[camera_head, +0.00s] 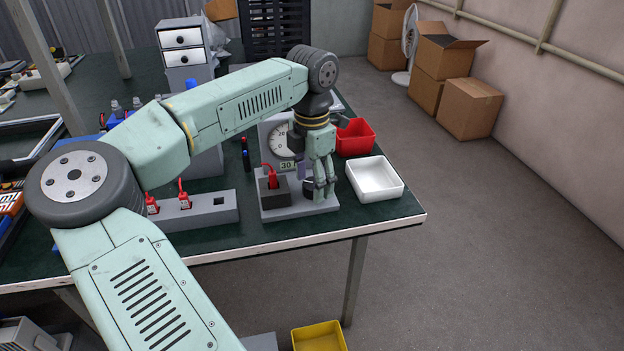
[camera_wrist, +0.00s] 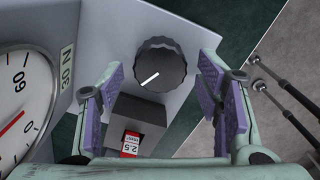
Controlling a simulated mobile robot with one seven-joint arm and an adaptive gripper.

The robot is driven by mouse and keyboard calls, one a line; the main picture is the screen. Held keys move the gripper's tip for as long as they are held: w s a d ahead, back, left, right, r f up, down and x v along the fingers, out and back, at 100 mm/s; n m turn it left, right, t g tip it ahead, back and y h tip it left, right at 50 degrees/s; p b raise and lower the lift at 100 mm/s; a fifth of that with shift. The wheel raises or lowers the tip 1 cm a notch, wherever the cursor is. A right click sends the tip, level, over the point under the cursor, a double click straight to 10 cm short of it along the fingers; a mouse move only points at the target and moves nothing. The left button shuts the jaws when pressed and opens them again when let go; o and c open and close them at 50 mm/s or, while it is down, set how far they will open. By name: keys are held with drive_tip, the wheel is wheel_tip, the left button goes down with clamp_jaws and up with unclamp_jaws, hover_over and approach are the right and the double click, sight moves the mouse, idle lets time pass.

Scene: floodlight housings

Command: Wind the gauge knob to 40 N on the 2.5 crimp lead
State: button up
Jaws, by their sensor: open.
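The gauge knob (camera_wrist: 162,64) is black and ribbed, with a white line pointing to the lower left in the wrist view. My gripper (camera_wrist: 162,70) is open, with a purple-padded finger on each side of the knob and a visible gap to it. In the head view my gripper (camera_head: 321,192) is low over the gauge base and partly covers the knob (camera_head: 308,187). The 2.5 crimp lead (camera_wrist: 131,145), red with a white tag, sits in a dark block (camera_wrist: 138,112). The gauge dial (camera_wrist: 22,100) is cut off; its red needle shows, but I cannot tell the reading.
A "30 N" label (camera_wrist: 67,68) is on the gauge beside the dial. A red bin (camera_head: 355,138) and a white tray (camera_head: 375,180) stand right of the gauge. A grey holder (camera_head: 210,208) with red leads stands left. The table edge is close in front.

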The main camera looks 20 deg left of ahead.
sight(312, 183)
wheel_tip(312, 183, up, 12)
idle(0.4)
drive_tip(key=shift+f, duration=0.1)
